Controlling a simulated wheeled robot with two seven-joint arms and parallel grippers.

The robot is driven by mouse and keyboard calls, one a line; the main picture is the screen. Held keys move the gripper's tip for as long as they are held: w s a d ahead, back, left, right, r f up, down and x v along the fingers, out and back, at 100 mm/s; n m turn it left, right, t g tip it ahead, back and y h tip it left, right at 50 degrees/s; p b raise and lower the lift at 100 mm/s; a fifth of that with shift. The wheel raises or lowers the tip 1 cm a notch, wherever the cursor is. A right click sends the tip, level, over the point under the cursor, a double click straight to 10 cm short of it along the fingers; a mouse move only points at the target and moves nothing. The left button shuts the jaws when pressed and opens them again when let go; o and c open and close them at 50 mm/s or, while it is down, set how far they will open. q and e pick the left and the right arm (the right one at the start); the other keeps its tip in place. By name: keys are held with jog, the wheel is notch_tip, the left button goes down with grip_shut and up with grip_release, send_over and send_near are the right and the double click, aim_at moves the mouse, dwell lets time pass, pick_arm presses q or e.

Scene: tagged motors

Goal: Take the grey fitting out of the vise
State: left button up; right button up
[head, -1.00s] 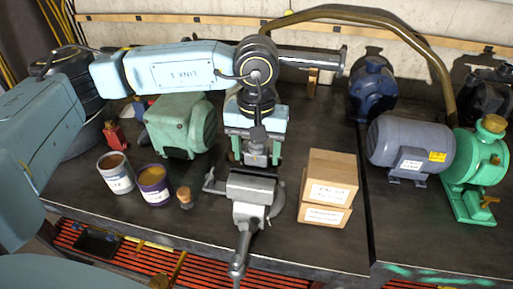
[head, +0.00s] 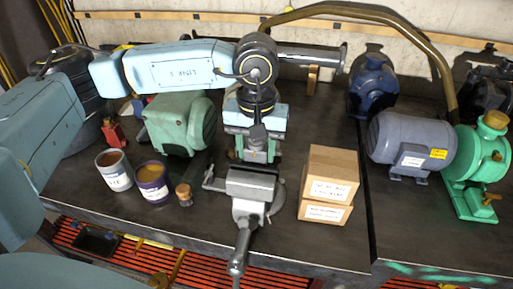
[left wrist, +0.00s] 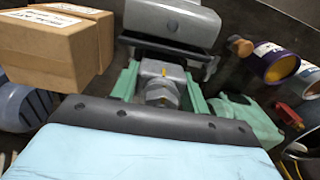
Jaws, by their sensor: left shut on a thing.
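The vise (head: 252,187) is grey metal and stands at the bench's front edge, its handle towards me. In the left wrist view, the vise (left wrist: 172,20) is at the top. The grey fitting (head: 260,156) shows just behind the vise jaws. In the left wrist view, the fitting (left wrist: 158,88) has a hex part and a small yellow mark. My left gripper (head: 255,150) points down behind the vise. Its green fingers (left wrist: 160,92) are shut on the fitting, one on each side. I cannot tell whether the fitting touches the vise jaws. My right gripper is not in view.
Two stacked cardboard boxes (head: 329,186) stand right of the vise. Left are a corked bottle (head: 184,194), a purple can (head: 151,184), a grey can (head: 115,170) and a green motor (head: 179,124). A grey motor (head: 411,144) and green pump (head: 476,168) stand far right.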

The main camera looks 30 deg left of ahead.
pick_arm(q)
jog(key=shift+s+r, duration=0.15)
jog(key=shift+s, duration=0.05)
dwell(0.4)
jog(key=shift+r+p, duration=2.15)
jog(key=shift+r, duration=2.9)
